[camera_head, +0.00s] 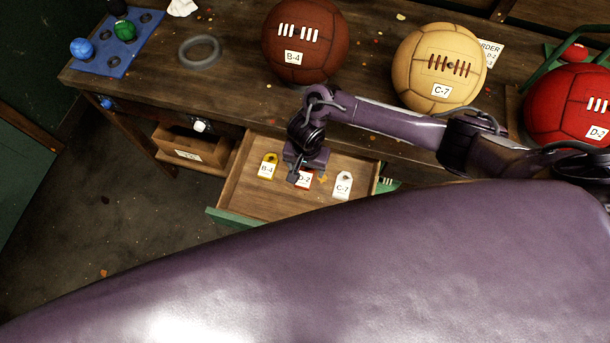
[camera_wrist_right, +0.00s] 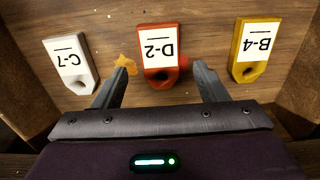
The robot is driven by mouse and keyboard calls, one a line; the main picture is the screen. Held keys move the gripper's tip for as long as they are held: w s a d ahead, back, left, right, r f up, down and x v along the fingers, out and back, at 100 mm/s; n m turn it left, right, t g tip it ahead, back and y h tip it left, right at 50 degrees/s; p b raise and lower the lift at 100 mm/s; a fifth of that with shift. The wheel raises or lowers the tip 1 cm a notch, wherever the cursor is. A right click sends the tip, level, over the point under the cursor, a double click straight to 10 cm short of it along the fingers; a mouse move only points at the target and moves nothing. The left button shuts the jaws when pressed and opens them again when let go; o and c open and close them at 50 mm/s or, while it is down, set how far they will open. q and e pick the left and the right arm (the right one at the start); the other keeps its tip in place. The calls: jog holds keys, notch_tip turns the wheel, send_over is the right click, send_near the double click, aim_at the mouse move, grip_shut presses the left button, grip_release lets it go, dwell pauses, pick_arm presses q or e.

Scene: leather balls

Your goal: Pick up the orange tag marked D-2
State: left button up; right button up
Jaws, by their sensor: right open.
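The orange-red tag marked D-2 (camera_wrist_right: 158,62) lies in an open wooden drawer, label up, with a hole at its near end. In the head view the D-2 tag (camera_head: 305,178) is partly hidden by my right gripper (camera_head: 298,177). In the right wrist view my right gripper (camera_wrist_right: 162,80) is open, its two fingers on either side of the tag's near end, apart from it. A white C-7 tag (camera_wrist_right: 73,64) and a yellow B-4 tag (camera_wrist_right: 256,48) lie on either side. My left gripper is not seen.
The drawer (camera_head: 235,190) juts out below the bench (camera_head: 215,98). A brown B-4 ball (camera_head: 305,40), a tan C-7 ball (camera_head: 440,66) and a red D-2 ball (camera_head: 570,105) stand on top. A blue rack (camera_head: 120,58) is at left. My purple arm covers the foreground.

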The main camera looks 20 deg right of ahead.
notch_tip(320, 180, down, 2)
jog(key=shift+w+f, duration=0.1)
jog(key=shift+f, duration=0.05)
jog(key=c, duration=1.1)
jog(key=shift+o, duration=0.2)
